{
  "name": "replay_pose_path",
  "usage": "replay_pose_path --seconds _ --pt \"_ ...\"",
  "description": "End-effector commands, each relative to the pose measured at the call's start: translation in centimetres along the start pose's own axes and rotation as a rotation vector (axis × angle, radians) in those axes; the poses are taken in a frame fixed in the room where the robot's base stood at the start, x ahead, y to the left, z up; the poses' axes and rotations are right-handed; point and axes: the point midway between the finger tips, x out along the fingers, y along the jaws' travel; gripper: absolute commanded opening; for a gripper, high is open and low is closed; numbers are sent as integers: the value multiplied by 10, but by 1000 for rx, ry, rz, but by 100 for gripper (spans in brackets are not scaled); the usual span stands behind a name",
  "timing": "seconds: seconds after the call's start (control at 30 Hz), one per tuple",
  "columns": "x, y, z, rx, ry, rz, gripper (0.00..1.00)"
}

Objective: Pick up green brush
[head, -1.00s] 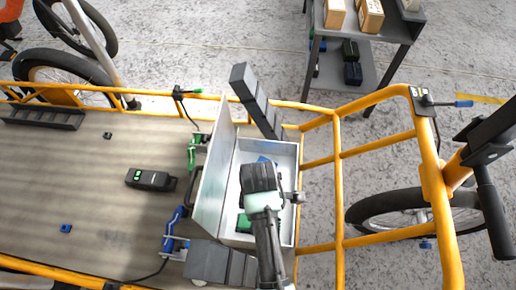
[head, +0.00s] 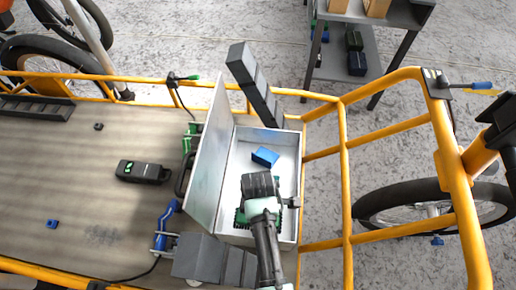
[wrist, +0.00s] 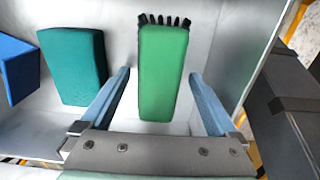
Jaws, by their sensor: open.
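The green brush (wrist: 163,72), with black bristles along its far end, lies inside a light grey open box. In the wrist view my gripper (wrist: 160,92) is open, with one blue-grey finger on each side of the brush and gaps between. The fingers do not visibly touch it. In the head view my gripper (head: 262,205) is over the lower part of the box (head: 228,160) and hides most of the brush, with only dark green edges showing.
A teal block (wrist: 75,66) and a blue block (wrist: 16,66) lie left of the brush in the wrist view. The blue block also shows in the head view (head: 265,157). The box's raised lid (head: 208,160) stands on its left. Dark grey blocks (head: 213,262) sit below it.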

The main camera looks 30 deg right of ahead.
Motion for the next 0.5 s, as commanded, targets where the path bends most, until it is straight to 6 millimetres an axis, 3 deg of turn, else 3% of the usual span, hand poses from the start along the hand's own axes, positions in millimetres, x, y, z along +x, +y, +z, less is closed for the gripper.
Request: replay_pose_path --seconds 0.17,0.5 --pt "-1 0 0 0 0 1 95" --pt "-1 0 0 0 0 1 34"
